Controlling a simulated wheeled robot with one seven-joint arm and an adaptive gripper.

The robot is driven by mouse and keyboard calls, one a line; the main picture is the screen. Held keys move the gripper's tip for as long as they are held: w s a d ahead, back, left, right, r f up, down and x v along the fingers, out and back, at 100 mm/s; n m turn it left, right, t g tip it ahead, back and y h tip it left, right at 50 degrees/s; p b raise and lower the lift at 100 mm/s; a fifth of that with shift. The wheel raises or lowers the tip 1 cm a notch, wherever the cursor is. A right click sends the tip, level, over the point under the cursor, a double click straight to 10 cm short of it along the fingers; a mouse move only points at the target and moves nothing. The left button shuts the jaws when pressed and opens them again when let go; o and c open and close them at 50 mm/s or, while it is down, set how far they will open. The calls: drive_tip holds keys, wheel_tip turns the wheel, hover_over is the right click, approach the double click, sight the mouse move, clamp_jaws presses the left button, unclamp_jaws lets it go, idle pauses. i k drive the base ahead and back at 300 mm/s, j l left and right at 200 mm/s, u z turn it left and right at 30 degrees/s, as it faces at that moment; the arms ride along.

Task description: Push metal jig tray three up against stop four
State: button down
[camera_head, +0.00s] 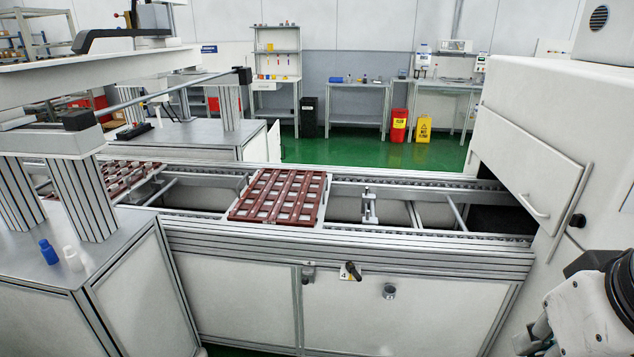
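A jig tray (236,214) with a pale metal rim and dark red slotted inserts lies flat across the conveyor rails, in the middle of the head view. I cannot read a number on it. A small upright metal stop (368,205) stands between the rails to its right, with a clear gap between them. My gripper is not in view; only part of my arm shows at the lower right corner.
A second red tray (118,176) lies further left on the conveyor, partly behind a machine post (80,196). A white machine housing (540,150) covers the conveyor's right end. Blue and white bottles (48,252) stand on the left cabinet.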

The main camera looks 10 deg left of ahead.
sight(283, 197)
drive_tip(key=i+j, duration=1.55)
